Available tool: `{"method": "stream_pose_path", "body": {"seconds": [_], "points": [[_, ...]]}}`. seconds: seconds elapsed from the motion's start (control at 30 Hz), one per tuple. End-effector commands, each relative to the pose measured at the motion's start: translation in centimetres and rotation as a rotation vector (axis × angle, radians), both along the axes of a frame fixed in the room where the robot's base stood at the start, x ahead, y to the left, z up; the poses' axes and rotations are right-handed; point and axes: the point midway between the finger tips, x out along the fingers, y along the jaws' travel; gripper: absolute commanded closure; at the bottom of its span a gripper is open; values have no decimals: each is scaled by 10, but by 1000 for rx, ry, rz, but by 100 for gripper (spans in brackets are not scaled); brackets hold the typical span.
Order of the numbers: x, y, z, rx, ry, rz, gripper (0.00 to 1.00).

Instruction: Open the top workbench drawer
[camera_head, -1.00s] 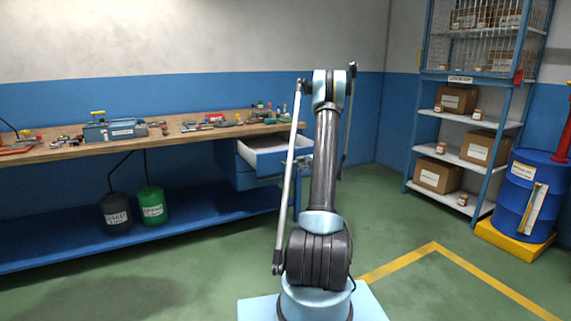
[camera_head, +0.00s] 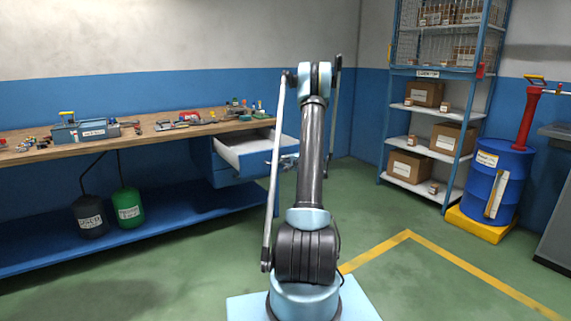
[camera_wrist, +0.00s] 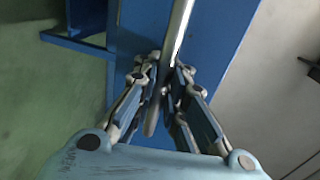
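The top workbench drawer (camera_head: 250,152) stands well out from the cabinet under the right end of the workbench (camera_head: 140,133). Its pale inside shows in the head view. In the wrist view its blue front (camera_wrist: 215,45) fills the upper middle, with a metal bar handle (camera_wrist: 178,32) across it. My gripper (camera_wrist: 166,90) has its two fingers closed in on either side of this bar, and the bar's end sticks out between them. In the head view my arm stands before the drawer's right side and mostly hides the gripper.
Tools and a blue toolbox (camera_head: 85,130) lie on the bench. A shelf rack (camera_head: 425,172) and blue drum (camera_head: 496,180) stand at right. The green floor around my base is clear.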

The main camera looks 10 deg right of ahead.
Motion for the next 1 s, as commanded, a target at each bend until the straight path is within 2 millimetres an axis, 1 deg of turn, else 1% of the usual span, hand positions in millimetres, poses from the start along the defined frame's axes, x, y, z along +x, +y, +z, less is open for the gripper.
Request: {"method": "stream_pose_path", "body": {"seconds": [0.03, 0.07, 0.37, 0.47, 0.57, 0.9, 1.0], "points": [[0, 6, 0, 0, 0, 7, 80], [0, 6, 0, 1, 0, 8, 80], [0, 6, 0, 1, 0, 8, 80], [-5, 4, 1, 0, 0, 6, 80], [-15, -1, 4, 0, 0, 5, 80], [-75, -20, 16, 0, 1, 4, 80], [-89, -24, 19, 0, 1, 6, 80]]}}
